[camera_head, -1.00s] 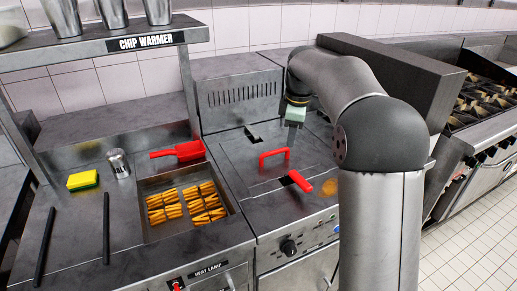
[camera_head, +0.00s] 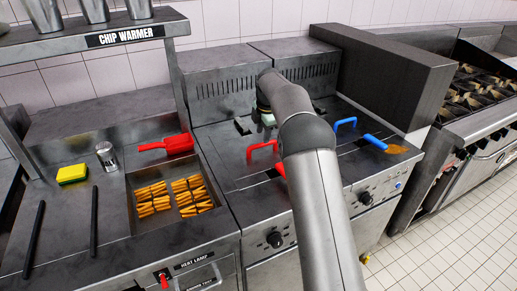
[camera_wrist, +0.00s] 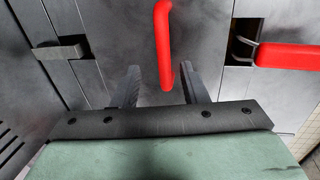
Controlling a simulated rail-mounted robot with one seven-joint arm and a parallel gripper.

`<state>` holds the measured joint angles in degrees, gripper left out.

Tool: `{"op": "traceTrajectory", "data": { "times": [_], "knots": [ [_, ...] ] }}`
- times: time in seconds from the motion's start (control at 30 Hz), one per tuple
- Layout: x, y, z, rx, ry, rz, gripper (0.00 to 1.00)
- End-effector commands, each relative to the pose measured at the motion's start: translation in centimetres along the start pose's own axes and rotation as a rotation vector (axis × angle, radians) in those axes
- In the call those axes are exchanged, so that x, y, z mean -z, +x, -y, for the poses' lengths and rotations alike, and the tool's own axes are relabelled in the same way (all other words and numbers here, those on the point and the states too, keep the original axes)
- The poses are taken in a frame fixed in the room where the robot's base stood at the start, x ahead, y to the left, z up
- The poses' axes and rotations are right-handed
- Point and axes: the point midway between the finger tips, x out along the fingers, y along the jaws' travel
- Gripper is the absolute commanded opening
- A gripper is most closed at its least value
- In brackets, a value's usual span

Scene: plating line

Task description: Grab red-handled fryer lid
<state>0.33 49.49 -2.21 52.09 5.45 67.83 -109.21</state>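The fryer lid (camera_head: 235,168) is a flat metal cover on the left fryer. Its red handle (camera_head: 262,147) is an upright loop. In the wrist view the red handle (camera_wrist: 164,45) runs up from between my two fingers. My gripper (camera_wrist: 160,78) is open, with one finger on each side of the handle's near end and gaps visible on both sides. In the head view my forearm partly covers the gripper (camera_head: 267,120), which is behind the red handle. A separate red basket handle (camera_wrist: 290,56) lies to the right of the lid handle in the wrist view.
A second fryer to the right has a blue lid handle (camera_head: 345,123) and a blue basket handle (camera_head: 375,141). A chip tray (camera_head: 140,218), a red scoop (camera_head: 178,144), a sponge (camera_head: 71,174) and a shaker (camera_head: 106,156) are at the left. A dark partition (camera_head: 390,80) stands at the right.

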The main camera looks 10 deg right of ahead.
Motion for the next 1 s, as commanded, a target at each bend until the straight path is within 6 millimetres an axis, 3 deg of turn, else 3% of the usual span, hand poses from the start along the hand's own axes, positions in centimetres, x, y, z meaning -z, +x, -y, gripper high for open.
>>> {"op": "traceTrajectory", "data": {
  "times": [0.27,0.6,0.87,1.0],
  "knots": [
    [0.2,2.1,0.1,0.002,0.0,-0.001,0.4],
    [0.5,6.4,0.5,0.001,0.0,0.0,0.4],
    [0.5,6.7,0.5,-0.001,0.0,0.0,0.4],
    [0.5,6.7,0.5,-0.001,0.0,0.0,0.01]
  ]
}}
